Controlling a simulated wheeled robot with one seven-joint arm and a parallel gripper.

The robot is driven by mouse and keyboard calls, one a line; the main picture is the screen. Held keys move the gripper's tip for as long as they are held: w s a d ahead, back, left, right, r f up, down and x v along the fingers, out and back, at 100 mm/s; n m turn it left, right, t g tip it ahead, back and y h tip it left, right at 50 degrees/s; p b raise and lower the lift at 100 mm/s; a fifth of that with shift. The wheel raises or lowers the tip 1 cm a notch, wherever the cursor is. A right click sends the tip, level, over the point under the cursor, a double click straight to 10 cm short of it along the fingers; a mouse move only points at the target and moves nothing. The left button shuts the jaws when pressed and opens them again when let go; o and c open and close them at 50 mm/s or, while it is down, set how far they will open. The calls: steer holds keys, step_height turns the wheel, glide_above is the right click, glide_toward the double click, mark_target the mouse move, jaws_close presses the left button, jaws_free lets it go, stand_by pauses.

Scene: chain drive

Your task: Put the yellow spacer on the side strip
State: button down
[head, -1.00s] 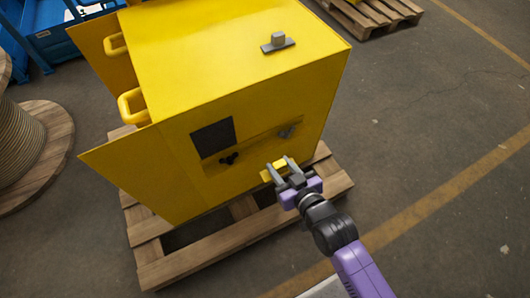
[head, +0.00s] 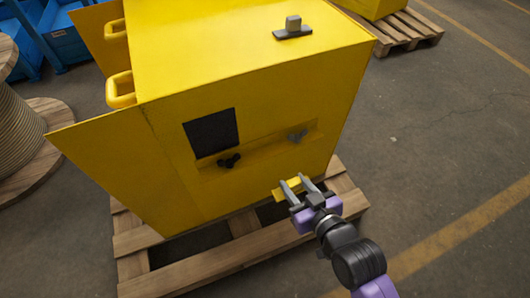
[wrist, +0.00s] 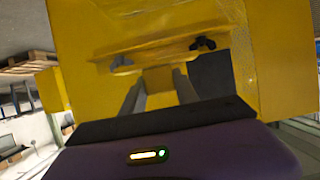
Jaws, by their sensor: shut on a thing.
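The yellow spacer (head: 288,189) is a small yellow block held between the two grey fingers of my gripper (head: 296,187). It also shows between the fingers in the wrist view (wrist: 158,78). The gripper is in front of the side of the yellow cabinet (head: 270,95), below and apart from a long shallow recess. A yellow strip-like ledge (head: 262,149) runs along this recess; I cannot tell for sure that it is the side strip. A black three-lobed knob (head: 229,160) and a grey one (head: 297,136) sit at the recess.
An open yellow door (head: 120,165) stands out at the left. The cabinet stands on a wooden pallet (head: 200,273). A cable drum (head: 20,130) is at far left.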

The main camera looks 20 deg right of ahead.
steer(key=b, duration=0.1)
glide_above(261, 142)
steer(key=s, duration=0.5)
steer(key=shift+w, duration=0.25)
steer(key=shift+w+f+b, duration=0.2)
steer(key=shift+f+b, duration=0.25)
steer(key=shift+f, duration=0.65)
steer(key=shift+w+f+b, duration=0.2)
steer(key=shift+f+b, duration=0.45)
steer(key=shift+f, duration=1.7)
steer(key=shift+f, duration=0.1)
steer(key=c, duration=0.9)
jaws_free()
steer(key=shift+s, duration=0.1)
steer(key=p+v, duration=0.2)
steer(key=v, duration=1)
